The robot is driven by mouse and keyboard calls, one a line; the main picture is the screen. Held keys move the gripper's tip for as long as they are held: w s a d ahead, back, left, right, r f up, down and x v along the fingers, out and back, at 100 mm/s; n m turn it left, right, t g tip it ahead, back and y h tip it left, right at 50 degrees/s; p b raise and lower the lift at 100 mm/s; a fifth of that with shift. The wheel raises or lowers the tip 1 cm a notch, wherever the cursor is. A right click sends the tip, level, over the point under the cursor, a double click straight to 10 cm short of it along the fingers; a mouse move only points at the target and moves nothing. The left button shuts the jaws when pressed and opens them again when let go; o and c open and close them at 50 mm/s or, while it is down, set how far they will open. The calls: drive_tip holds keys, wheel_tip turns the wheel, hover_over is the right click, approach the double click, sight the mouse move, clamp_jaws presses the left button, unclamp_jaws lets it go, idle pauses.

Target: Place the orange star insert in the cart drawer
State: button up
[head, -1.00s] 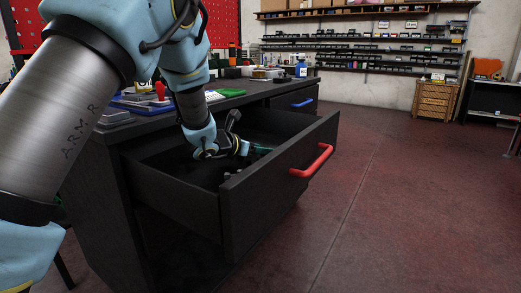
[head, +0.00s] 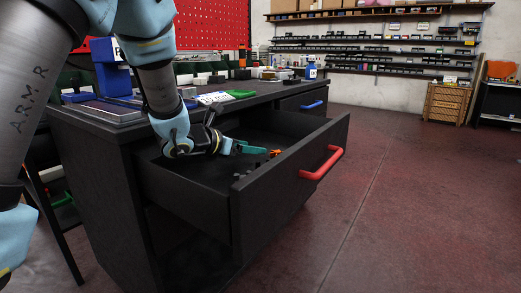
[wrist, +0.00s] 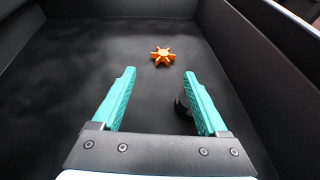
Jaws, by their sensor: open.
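The orange star insert (wrist: 163,55) lies flat on the black floor of the open drawer, ahead of my fingertips in the wrist view. In the head view a small orange piece (head: 275,152) shows inside the drawer just beyond my gripper. My gripper (wrist: 154,80) is open and empty, its two teal fingers apart with a gap between them and the star. It also shows in the head view (head: 255,148), above the drawer floor. The drawer (head: 290,190) with the red handle (head: 322,163) is pulled out from the black cart (head: 100,190).
A dark object (wrist: 182,107) sits by my right finger, partly hidden. The drawer walls (wrist: 235,70) rise around my gripper. A closed drawer has a blue handle (head: 312,105).

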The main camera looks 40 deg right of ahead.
drive_tip(key=shift+v, duration=1.15)
